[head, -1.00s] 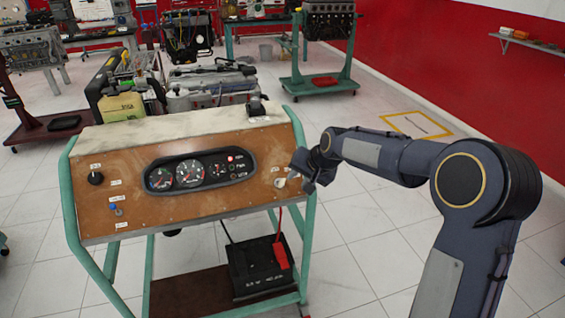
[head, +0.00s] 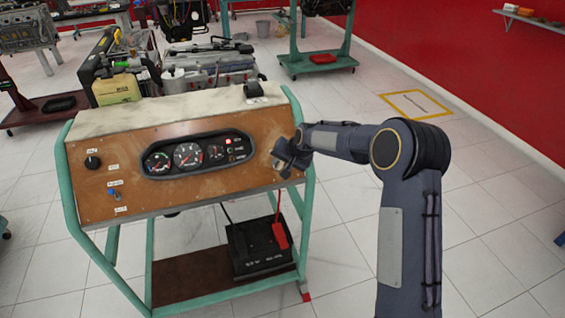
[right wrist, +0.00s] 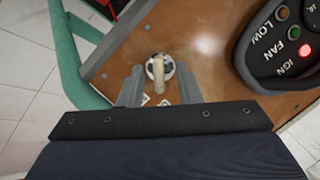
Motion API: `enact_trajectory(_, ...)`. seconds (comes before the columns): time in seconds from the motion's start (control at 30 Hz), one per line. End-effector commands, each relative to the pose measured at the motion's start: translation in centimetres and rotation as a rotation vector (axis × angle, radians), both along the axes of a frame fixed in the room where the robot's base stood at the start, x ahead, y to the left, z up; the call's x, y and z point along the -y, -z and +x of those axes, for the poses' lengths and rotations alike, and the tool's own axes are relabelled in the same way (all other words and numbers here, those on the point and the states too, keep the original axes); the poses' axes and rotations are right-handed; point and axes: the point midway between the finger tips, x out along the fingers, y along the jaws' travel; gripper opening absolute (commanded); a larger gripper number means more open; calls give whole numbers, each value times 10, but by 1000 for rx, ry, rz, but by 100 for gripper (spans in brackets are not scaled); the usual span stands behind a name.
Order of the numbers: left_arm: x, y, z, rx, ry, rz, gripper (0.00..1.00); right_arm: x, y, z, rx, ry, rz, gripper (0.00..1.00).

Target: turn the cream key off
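The cream key (right wrist: 159,84) sits in a round metal switch on the brown panel (head: 210,192) of the engine trainer. In the right wrist view its handle points down the picture, toward my gripper. My right gripper (right wrist: 160,88) is open, with one finger on each side of the key and a gap to both. In the head view my right gripper (head: 286,160) is at the right end of the panel and hides most of the key. My left gripper is not in view.
The gauge cluster (head: 198,155) is left of the key; a red lamp by the IGN label (right wrist: 304,50) looks lit. A black knob (head: 92,162) and a blue-tipped toggle (head: 114,194) are at the panel's left. A green frame (head: 306,220) borders the panel. A battery (head: 256,248) stands below.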

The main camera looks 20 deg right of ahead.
Motion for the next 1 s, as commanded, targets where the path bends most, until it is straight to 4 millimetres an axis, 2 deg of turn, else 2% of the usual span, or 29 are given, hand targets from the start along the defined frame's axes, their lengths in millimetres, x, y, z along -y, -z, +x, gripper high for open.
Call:
enact_trajectory(0.1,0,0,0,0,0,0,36,0,0,0,0,0,0,30)
enact_trajectory(0.33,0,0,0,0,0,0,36,0,0,0,0,0,0,0)
enact_trajectory(0.67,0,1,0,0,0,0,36,0,0,0,-1,-14,-15,0)
enact_trajectory(1.0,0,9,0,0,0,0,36,-2,0,0,5,-137,-152,0)
